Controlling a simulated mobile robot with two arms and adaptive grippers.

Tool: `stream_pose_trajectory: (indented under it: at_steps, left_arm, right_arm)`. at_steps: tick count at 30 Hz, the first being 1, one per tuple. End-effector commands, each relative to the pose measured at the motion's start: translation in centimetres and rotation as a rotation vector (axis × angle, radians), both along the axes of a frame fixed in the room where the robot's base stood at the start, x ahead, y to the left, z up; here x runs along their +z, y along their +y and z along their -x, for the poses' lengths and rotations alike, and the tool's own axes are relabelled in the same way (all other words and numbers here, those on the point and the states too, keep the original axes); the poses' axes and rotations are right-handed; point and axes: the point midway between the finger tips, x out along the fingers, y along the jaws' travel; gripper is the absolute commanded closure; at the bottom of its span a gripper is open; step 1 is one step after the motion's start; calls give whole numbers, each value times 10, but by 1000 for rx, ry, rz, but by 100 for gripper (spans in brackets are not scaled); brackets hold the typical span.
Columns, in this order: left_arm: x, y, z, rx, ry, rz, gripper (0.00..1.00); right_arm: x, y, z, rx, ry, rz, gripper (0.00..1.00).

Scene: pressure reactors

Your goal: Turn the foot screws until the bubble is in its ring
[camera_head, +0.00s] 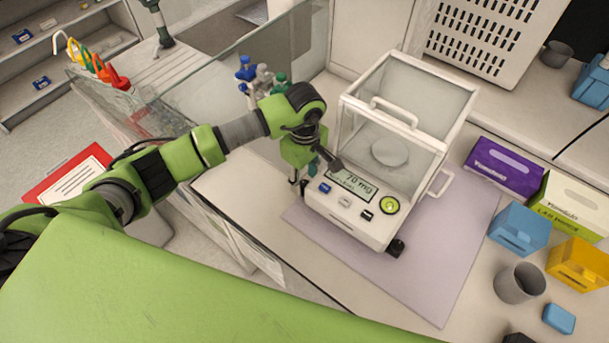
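The white balance (352,221) with a clear draft shield stands on a mauve mat. Its display (352,184) reads what looks like "70 mg". The round yellow-green level (390,205) is at its front right corner; the bubble is too small to place surely against the ring. A black foot screw (396,248) shows under the front right corner. My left gripper (302,181) points down at the balance's front left corner, close to the dark foot there. The wrist hides much of it, and I cannot tell whether it touches the foot. My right gripper is out of view.
The mat (440,270) is clear right of the balance. Purple (503,168) and green boxes, blue and yellow boxes, and a grey cup (519,283) stand at the right. Blue- and green-topped items (262,78) stand behind my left wrist, near a glass panel (230,75).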

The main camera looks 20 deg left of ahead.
Motion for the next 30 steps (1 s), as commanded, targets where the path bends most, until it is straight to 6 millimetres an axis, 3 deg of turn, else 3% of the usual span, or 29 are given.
stream_pose_trajectory:
  at_steps: [12, 17, 23, 30]
  left_arm:
    - [-10, 0, 0, -2, 0, 0, 62]
    - [-10, 0, 0, -2, 0, 0, 100]
    - [-11, 0, 0, 11, 0, -1, 100]
    - [-13, 1, 0, 163, -1, -2, 100]
  right_arm:
    - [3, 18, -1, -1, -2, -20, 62]
    - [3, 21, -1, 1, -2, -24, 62]
    - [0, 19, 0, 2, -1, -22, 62]
    - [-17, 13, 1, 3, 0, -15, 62]
